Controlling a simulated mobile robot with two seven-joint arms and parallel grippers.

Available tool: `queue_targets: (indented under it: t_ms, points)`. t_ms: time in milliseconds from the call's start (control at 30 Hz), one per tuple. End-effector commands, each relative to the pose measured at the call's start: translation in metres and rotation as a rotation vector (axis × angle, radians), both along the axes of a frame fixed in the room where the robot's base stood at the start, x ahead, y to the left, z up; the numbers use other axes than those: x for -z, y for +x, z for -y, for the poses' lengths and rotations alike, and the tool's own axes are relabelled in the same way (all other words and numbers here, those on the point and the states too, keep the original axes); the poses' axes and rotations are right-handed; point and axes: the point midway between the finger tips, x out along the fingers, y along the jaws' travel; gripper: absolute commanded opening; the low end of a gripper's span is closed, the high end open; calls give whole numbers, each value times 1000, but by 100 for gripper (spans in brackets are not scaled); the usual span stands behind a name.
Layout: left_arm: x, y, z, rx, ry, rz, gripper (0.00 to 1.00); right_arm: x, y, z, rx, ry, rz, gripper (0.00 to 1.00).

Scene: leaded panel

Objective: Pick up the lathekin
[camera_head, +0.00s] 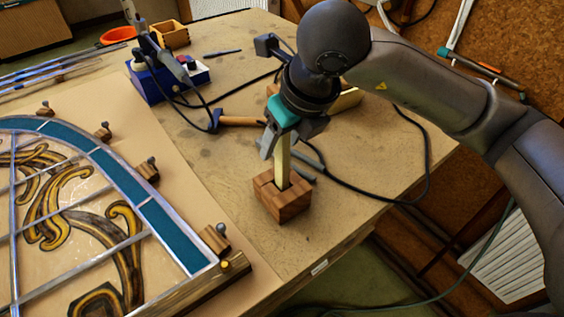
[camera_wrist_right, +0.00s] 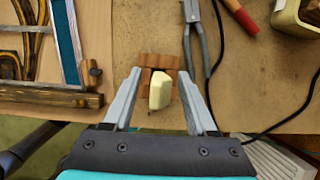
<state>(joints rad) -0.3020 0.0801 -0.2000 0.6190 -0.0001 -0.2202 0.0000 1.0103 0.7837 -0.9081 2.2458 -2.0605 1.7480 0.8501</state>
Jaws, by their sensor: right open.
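The lathekin (camera_head: 282,163) is a pale, flat stick standing upright in a small brown wooden block (camera_head: 284,204) near the table's front edge. My right gripper (camera_head: 286,140) points down over it from above, open. In the right wrist view the lathekin (camera_wrist_right: 160,90) lies between the two grey fingers (camera_wrist_right: 159,76), with a visible gap on each side. The wooden block (camera_wrist_right: 168,62) shows just beyond it. The lathekin's top is hidden by the gripper in the head view, and its lower end is inside the block. My left gripper is not in view.
Pliers (camera_wrist_right: 199,40) lie close beside the block. A hammer (camera_head: 240,121) and black cable lie behind it. The leaded panel (camera_head: 170,236), with wooden blocks along its edge, fills the left. A blue box (camera_head: 150,86) stands at the back. Bare tabletop (camera_head: 365,160) lies to the right.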

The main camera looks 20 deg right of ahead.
Motion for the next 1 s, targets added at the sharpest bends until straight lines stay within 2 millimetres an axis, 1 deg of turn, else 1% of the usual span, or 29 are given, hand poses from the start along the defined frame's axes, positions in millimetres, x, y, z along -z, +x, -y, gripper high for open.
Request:
queue_targets:
  t_ms: [200, 233, 700, 733, 1000]
  points:
    - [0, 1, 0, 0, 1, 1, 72, 1, 1, 0, 0, 0, 1, 57]
    - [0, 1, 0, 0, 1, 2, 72, 1, 1, 0, 0, 0, 1, 55]
    - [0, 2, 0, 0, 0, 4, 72, 0, 0, 0, 0, 0, 1, 2]
    - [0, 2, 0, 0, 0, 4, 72, 0, 0, 0, 0, 0, 1, 0]
    - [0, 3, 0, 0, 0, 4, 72, 0, 0, 0, 0, 0, 1, 0]
